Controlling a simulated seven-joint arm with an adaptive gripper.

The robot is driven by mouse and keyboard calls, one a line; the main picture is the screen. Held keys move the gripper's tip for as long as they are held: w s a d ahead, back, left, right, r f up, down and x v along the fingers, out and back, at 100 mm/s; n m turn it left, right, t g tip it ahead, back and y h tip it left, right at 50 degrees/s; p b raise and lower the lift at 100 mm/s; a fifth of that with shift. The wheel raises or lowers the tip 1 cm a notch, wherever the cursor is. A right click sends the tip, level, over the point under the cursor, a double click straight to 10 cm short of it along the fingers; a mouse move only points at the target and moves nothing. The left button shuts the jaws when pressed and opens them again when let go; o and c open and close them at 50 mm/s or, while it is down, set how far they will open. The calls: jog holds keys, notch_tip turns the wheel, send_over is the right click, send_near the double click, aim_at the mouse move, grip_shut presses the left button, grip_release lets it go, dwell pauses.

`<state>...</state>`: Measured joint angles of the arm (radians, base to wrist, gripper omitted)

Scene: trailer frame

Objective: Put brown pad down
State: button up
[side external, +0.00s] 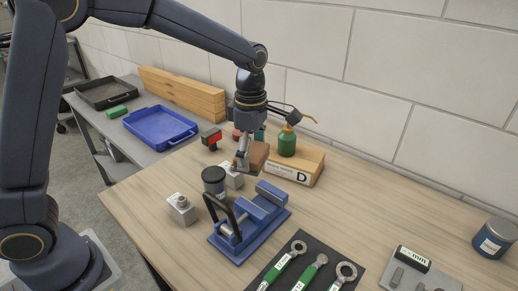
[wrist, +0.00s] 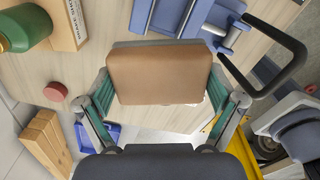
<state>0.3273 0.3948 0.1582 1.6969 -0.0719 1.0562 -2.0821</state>
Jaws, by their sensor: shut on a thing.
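The brown pad (wrist: 160,75) is a flat rounded block with a grey layer along its far edge, held between the two fingers of my gripper (wrist: 160,92) in the wrist view. In the side view the pad (side external: 259,154) shows partly behind my gripper (side external: 243,160), in front of the wooden block marked D. My gripper is shut on it and points down over the wooden table. The side view does not clearly show how much gap lies under the pad.
A blue clamp fixture (side external: 250,222) with a black handle stands close in front. A dark-lidded jar (side external: 214,181) and metal blocks (side external: 182,209) are to the left.

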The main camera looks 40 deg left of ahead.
jog(key=d+f+m, duration=0.1)
jog(key=d+m, duration=0.1)
jog(key=d, duration=0.7)
jog(key=m, duration=0.2)
send_over(341, 231)
jog(key=f, duration=0.7)
jog(key=s+f, duration=0.1)
jog(key=f, duration=0.3)
jog(key=shift+a+f, duration=0.15)
jog(key=shift+f, duration=0.1)
jog(key=shift+w+f, duration=0.3)
jog(key=shift+f, duration=0.05)
jog(key=shift+w+f, duration=0.1)
jog(key=shift+f, duration=1.5)
jog(key=shift+f, duration=0.1)
jog(key=o, duration=0.7)
jog(key=shift+o, duration=0.4)
